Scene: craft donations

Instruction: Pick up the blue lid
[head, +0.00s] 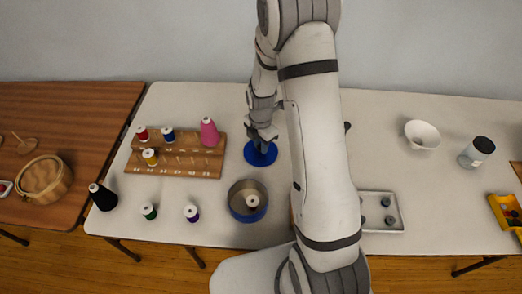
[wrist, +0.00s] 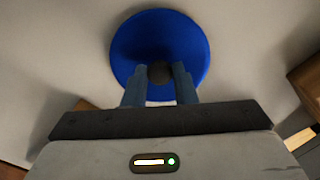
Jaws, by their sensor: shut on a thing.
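The blue lid (head: 260,154) is a round blue disc near the back middle of the white table, to the right of the thread rack. In the wrist view the lid (wrist: 160,45) fills the upper middle, with a dark round knob (wrist: 160,73) at its centre. My gripper (head: 262,139) is above the lid, and in the wrist view its two fingers (wrist: 159,82) are closed on the knob from both sides. I cannot tell whether the lid touches the table.
A round tin (head: 234,203) with a blue band and a white spool inside stands in front of the lid. A wooden rack (head: 176,171) with spools is to the left. Loose spools stand along the front left. A white bowl (head: 422,134) and a grey tray (head: 398,223) are right.

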